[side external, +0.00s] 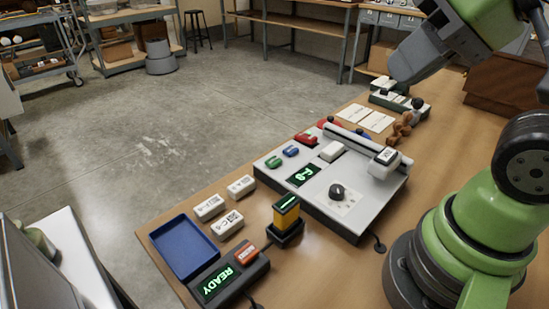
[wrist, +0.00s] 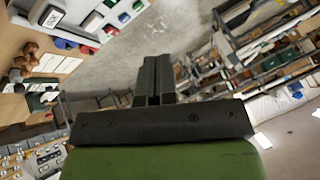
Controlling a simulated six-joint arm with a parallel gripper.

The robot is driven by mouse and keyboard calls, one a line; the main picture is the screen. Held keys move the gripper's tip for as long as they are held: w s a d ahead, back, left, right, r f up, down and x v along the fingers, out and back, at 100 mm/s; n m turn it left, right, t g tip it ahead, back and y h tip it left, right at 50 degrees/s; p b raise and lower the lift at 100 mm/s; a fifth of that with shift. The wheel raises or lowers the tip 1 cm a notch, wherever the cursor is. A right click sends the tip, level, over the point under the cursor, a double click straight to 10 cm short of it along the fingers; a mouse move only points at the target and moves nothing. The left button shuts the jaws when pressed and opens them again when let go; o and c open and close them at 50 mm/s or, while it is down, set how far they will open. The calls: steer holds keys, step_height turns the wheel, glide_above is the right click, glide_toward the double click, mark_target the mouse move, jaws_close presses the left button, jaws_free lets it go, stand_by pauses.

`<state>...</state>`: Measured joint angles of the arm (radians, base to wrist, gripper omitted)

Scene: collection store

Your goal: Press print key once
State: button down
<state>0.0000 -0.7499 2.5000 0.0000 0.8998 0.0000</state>
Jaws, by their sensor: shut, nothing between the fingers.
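A grey console (side external: 325,215) lies on the wooden bench, with a lit green display (side external: 303,174), a black knob (side external: 337,191), and green, blue and red keys at its far edge. A small dark unit (side external: 215,285) in front has a display reading READY and a red-orange key (side external: 246,254). I cannot read any key's label, so I cannot tell which is the print key. My gripper (wrist: 153,80) is shut and empty in the wrist view. In the side view, my arm's end is high at the upper right, well away from both devices; the fingertips are not clear there.
A blue tray (side external: 184,249), several white labelled blocks (side external: 210,207) and a yellow-and-black device (side external: 286,214) stand around the console. Cards (side external: 365,117) and brown figures (side external: 401,128) lie beyond. Air above the console is clear.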

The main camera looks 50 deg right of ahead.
steer(key=w+d+f+n+h, duration=0.1)
steer(key=w+d+n+h, duration=0.15)
steer(key=w, duration=0.55)
steer(key=n+t+y, duration=0.2)
steer(key=n+y, duration=0.1)
steer(key=n, duration=1)
glide_above(273, 161)
step_height(273, 161, down, 14)
steer(key=shift+f, duration=0.2)
steer(key=shift+s+f+h, duration=0.1)
steer(key=shift+h, duration=0.15)
steer(key=shift+f, duration=4.3)
steer(key=shift+f, duration=0.4)
